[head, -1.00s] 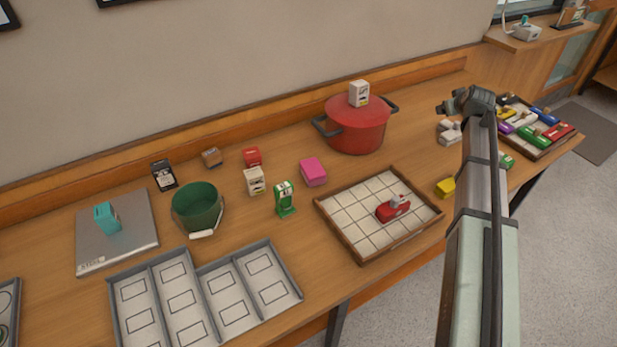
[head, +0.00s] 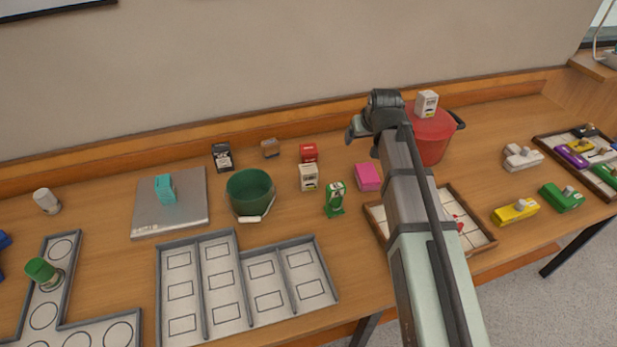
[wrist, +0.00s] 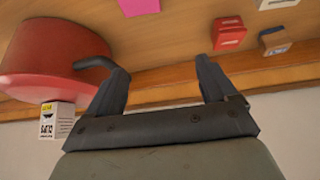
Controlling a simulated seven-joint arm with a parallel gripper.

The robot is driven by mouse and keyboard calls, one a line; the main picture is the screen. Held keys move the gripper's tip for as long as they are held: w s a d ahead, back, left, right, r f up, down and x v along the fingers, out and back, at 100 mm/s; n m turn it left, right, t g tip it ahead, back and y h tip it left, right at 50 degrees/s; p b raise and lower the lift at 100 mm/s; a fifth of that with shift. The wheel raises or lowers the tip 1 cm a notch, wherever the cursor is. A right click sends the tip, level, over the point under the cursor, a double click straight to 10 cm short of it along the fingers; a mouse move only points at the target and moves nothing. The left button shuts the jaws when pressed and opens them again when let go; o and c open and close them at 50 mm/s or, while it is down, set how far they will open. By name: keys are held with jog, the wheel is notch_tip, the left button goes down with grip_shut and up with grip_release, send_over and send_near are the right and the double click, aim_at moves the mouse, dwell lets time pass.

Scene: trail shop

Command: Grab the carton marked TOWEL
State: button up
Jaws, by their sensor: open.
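Several small cartons stand on the wooden table, and I cannot make out the word TOWEL on any of them. A white carton (head: 427,104) sits on the red pot's lid; it also shows upside down in the wrist view (wrist: 56,121), its print too small to read surely. Another white carton (head: 309,178) stands right of the bucket. A green carton (head: 335,199), a black one (head: 222,158), a teal one (head: 166,189), a red one (head: 309,153) and a brown one (head: 270,148) also stand there. My gripper (wrist: 162,68) is open and empty, above the table near the pot.
The red pot (head: 436,138) is partly behind my arm. A green bucket (head: 250,192), a pink box (head: 368,177), a steel plate (head: 145,219) and a grey divided tray (head: 240,284) are nearby. A tiled tray (head: 480,241) lies partly under my arm. Knobbed blocks (head: 515,211) lie right.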

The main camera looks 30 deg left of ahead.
jog(key=g, duration=0.2)
send_near(308, 175)
jog(key=w, duration=0.2)
jog(key=shift+n, duration=0.3)
jog(key=shift+a+x, duration=0.15)
jog(key=shift+x, duration=3.2)
jog(key=shift+a+x, duration=0.1)
jog(key=shift+x, duration=3.25)
jog(key=shift+s, duration=0.15)
jog(key=shift+r, duration=0.1)
jog(key=shift+c, duration=0.5)
jog(key=c, duration=1)
